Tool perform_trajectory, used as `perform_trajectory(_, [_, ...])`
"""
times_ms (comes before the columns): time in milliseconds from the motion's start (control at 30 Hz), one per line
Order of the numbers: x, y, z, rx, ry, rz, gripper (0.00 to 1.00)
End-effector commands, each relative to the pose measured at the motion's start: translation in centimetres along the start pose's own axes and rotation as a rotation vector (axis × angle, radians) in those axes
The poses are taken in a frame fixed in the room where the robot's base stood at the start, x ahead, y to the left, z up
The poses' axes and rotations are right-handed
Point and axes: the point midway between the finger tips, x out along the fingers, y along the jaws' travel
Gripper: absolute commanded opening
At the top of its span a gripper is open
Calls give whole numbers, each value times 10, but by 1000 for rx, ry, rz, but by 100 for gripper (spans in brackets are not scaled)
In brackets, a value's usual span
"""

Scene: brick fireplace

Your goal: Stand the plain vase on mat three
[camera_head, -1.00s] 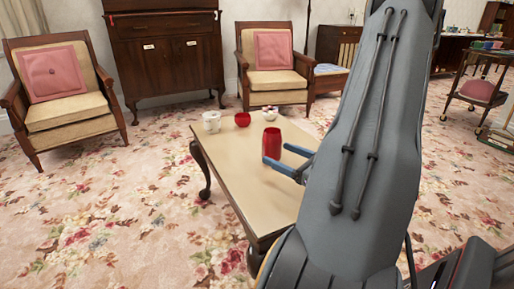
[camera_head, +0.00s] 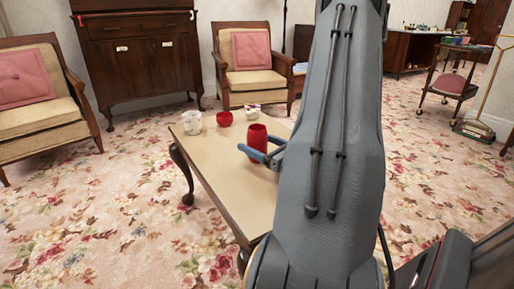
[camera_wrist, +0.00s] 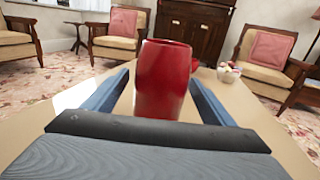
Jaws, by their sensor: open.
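A plain red vase (camera_head: 257,146) stands upright on the low table (camera_head: 215,160). In the wrist view the vase (camera_wrist: 163,82) is in the middle, between the two blue fingers. My gripper (camera_head: 260,148) is open, with a finger on either side of the vase. It also shows open in the wrist view (camera_wrist: 160,90), with a gap beside the vase on both sides. The vase's base is hidden behind the gripper's dark body in the wrist view. I cannot make out any mat in these frames.
A white patterned pot (camera_head: 192,122), a red bowl (camera_head: 224,118) and a small pale patterned bowl (camera_head: 252,111) stand behind the vase. Armchairs (camera_head: 255,75) and a dark cabinet (camera_head: 140,55) are beyond. A trolley (camera_head: 452,75) stands at right. Carpet is clear left of the table.

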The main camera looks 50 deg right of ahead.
Motion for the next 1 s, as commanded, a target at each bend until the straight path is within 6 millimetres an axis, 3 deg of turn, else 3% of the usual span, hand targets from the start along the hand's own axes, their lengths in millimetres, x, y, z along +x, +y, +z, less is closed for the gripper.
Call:
perform_trajectory(200, [1, -1, 0, 0, 0, -2, 78])
perform_trajectory(567, [0, -2, 1, -1, -1, -3, 17])
perform_trajectory(833, [0, -2, 7, -2, -2, -3, 17])
perform_trajectory(1000, [0, -1, 35, -4, -4, -2, 17])
